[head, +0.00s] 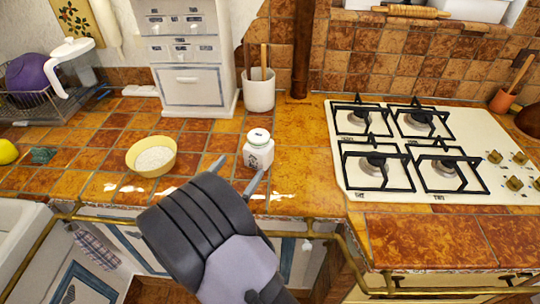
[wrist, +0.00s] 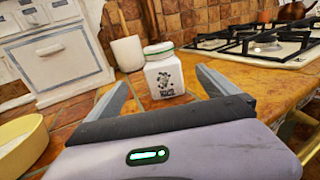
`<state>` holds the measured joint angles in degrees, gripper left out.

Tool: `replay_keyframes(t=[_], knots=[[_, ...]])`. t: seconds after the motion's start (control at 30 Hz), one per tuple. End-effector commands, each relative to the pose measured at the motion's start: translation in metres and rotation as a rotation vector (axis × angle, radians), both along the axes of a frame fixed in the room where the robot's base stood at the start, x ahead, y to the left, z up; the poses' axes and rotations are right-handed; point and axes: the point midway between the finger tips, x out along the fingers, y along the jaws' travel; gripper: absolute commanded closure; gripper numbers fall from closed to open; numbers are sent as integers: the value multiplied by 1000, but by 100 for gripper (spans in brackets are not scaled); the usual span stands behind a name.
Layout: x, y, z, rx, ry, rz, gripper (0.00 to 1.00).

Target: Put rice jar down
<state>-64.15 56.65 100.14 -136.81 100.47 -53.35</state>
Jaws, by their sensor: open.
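The rice jar (head: 258,152) is small, white and squarish with a green-ringed white lid. It stands upright on the tiled counter, left of the stove. In the wrist view the jar (wrist: 164,76) shows a dark plant print and lettering on its front. My gripper (head: 236,173) is open, with its two fingers pointing toward the jar from the counter's front edge. In the wrist view the jar stands just beyond the open fingers (wrist: 160,90), apart from them, with nothing held between them.
A yellow bowl of white contents (head: 135,163) sits left of the jar. Behind are a white utensil crock (head: 259,95) and a white drawer cabinet (head: 190,75). A cream gas stove (head: 335,135) is at right. A brass rail (head: 330,237) runs along the counter front. Tiles right of the jar are clear.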

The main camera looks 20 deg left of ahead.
Motion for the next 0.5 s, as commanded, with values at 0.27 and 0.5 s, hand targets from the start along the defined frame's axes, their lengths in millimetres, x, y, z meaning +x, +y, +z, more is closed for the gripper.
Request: replay_keyframes(t=[0.27,0.5], knots=[[51,-9,-2,1,1,-3,2],[95,-17,-4,2,1,-4,2]])
